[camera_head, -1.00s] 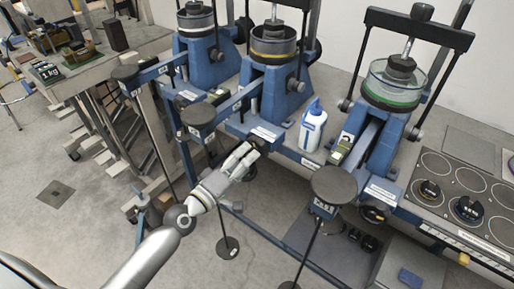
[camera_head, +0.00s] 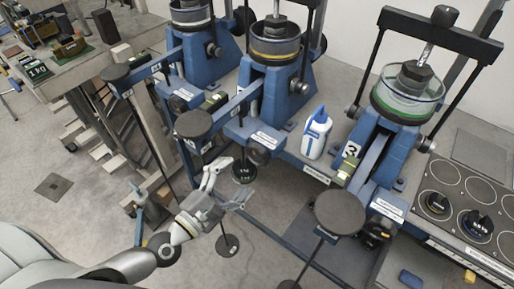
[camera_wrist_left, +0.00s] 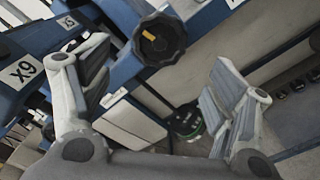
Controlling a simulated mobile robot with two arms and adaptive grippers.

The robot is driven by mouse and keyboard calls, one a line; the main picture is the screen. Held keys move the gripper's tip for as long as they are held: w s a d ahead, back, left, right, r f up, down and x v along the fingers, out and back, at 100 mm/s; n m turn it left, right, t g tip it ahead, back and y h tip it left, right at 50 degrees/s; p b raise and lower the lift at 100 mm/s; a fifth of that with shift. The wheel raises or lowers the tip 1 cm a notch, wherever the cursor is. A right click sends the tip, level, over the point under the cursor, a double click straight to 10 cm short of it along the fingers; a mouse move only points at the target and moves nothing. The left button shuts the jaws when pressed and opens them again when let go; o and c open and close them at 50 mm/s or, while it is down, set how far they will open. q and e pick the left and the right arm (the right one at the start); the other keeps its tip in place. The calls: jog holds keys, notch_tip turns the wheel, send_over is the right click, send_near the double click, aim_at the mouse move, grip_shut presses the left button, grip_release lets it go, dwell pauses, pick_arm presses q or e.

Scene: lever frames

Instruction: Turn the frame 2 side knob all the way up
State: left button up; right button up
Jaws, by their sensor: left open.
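The frame 2 side knob (camera_head: 258,154) is a dark round knob on the front of the middle blue frame, under its lever beam (camera_head: 235,104). In the left wrist view the knob (camera_wrist_left: 162,42) is black with a scalloped rim, and an orange mark shows left of its centre. My left gripper (camera_head: 228,186) is open and empty, below and left of the knob in the head view. In the wrist view its spread fingers (camera_wrist_left: 160,78) stand either side, with the knob beyond them and apart from them. My right gripper is not in view.
A hanging weight (camera_head: 243,172) is close behind my left gripper; it also shows between the fingers in the wrist view (camera_wrist_left: 186,122). A white and blue bottle (camera_head: 316,136) stands on the bench between frames 2 and 3. A round lever pan (camera_head: 340,212) is at right.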

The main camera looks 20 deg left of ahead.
aim_at(254, 157)
pick_arm(q)
jog(key=p+x, duration=0.1)
jog(key=x, duration=0.2)
jog(key=shift+w+d+r, duration=0.1)
jog(key=shift+w+r, duration=0.1)
jog(key=p+x, duration=0.1)
jog(key=x, duration=0.5)
jog(key=shift+f, duration=0.15)
jog(key=shift+c, duration=0.2)
jog(key=shift+s+f, duration=0.1)
jog(key=shift+c, duration=1.3)
jog(key=c, duration=1.1)
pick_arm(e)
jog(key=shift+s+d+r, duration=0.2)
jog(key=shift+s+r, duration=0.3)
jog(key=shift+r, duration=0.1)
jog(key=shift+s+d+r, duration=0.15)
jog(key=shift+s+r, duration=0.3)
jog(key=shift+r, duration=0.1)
